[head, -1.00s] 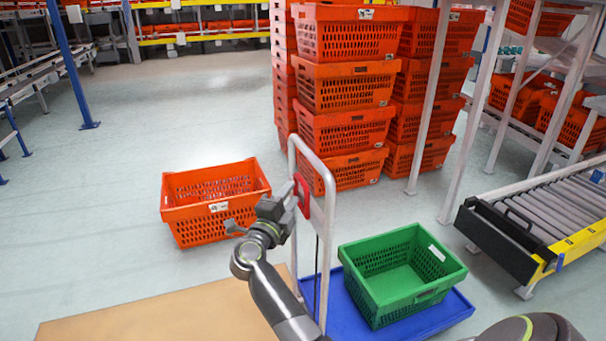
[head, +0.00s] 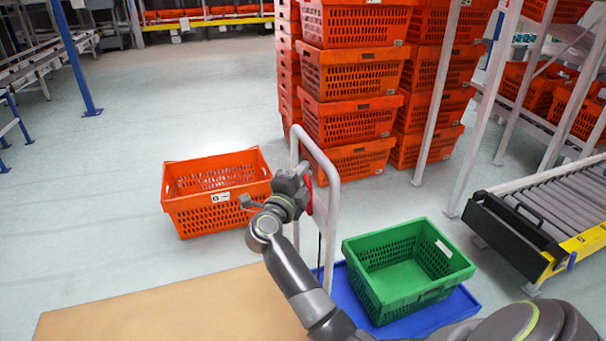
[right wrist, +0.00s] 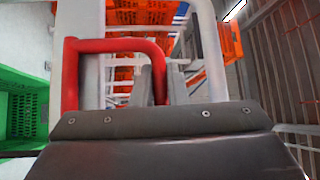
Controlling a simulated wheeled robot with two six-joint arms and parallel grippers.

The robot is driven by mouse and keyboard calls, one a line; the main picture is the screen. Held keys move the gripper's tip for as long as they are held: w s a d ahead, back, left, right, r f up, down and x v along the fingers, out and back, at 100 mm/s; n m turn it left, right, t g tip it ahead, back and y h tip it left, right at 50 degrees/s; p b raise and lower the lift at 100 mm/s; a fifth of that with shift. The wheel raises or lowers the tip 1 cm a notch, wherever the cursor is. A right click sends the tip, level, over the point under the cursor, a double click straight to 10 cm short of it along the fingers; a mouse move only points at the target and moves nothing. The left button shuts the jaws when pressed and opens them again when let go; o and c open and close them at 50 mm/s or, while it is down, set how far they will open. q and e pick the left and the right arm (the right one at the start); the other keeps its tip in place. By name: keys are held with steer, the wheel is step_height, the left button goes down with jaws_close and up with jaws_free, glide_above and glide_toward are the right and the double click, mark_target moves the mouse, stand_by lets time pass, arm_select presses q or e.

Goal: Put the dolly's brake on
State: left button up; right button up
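The dolly has a blue deck (head: 440,318) and an upright white tube handle (head: 334,215). A red brake lever (head: 320,173) sits on the handle, mostly hidden behind my right gripper (head: 303,180). In the right wrist view the red lever (right wrist: 115,45) is a bent bar just beyond the grey gripper housing. Grey finger parts of my right gripper (right wrist: 160,85) show by the bar's right leg. I cannot tell whether they touch it or are closed around it. My left gripper is not in view.
A green crate (head: 365,285) stands on the dolly deck. An orange tote (head: 190,215) stands on the floor to the left. Stacked orange totes (head: 350,115) stand behind. A roller conveyor (head: 560,200) is at the right.

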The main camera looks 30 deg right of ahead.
jaws_close()
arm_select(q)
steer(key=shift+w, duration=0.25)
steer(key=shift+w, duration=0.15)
